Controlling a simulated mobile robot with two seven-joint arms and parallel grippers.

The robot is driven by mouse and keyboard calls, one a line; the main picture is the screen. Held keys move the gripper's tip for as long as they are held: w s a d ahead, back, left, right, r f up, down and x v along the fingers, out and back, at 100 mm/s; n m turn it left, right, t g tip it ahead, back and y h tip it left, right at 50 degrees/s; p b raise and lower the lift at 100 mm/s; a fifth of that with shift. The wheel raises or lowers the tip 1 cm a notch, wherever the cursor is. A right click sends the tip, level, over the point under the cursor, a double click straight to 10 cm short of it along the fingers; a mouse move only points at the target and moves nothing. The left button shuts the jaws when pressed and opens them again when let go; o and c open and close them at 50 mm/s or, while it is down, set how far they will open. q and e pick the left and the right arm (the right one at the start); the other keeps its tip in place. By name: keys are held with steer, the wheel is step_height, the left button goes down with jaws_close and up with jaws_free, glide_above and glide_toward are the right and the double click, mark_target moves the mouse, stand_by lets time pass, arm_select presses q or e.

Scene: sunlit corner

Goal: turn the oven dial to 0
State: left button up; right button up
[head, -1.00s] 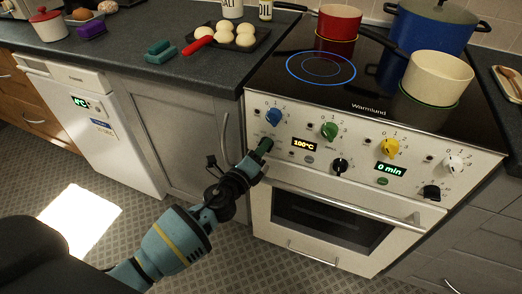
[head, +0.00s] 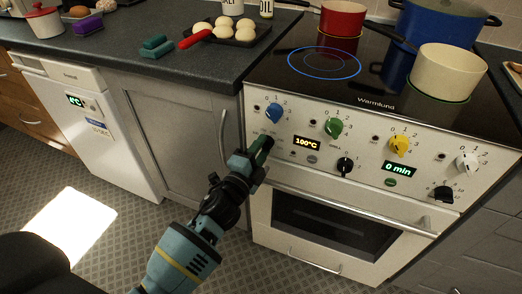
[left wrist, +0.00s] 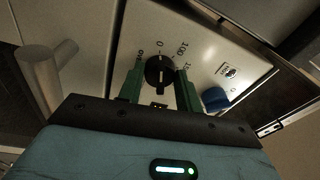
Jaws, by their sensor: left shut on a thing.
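The black oven dial (left wrist: 160,72) shows in the left wrist view on the pale control panel, with marks 0 and 100 around it and small lettering at its left. My left gripper (left wrist: 159,80) has its two green fingers on either side of the dial and is shut on it. In the head view my left gripper (head: 262,145) is at the left end of the oven panel and hides this dial. The oven display (head: 307,143) reads 100°C. Exactly where the dial's pointer stands is hard to tell. My right gripper is not in view.
Blue (head: 273,113), green (head: 333,128), yellow (head: 399,145) and white (head: 467,162) knobs line the panel, with black knobs (head: 345,165) below. The oven door handle (head: 350,210) runs below my gripper. Pots, including a cream one (head: 444,72), stand on the hob.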

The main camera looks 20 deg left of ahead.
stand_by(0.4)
arm_select(q)
steer(key=o, duration=1)
steer(key=shift+s, duration=0.15)
steer(key=s, duration=0.7)
steer(key=shift+s+a+f, duration=0.25)
steer(key=shift+a+f, duration=0.1)
steer(key=shift+a, duration=0.1)
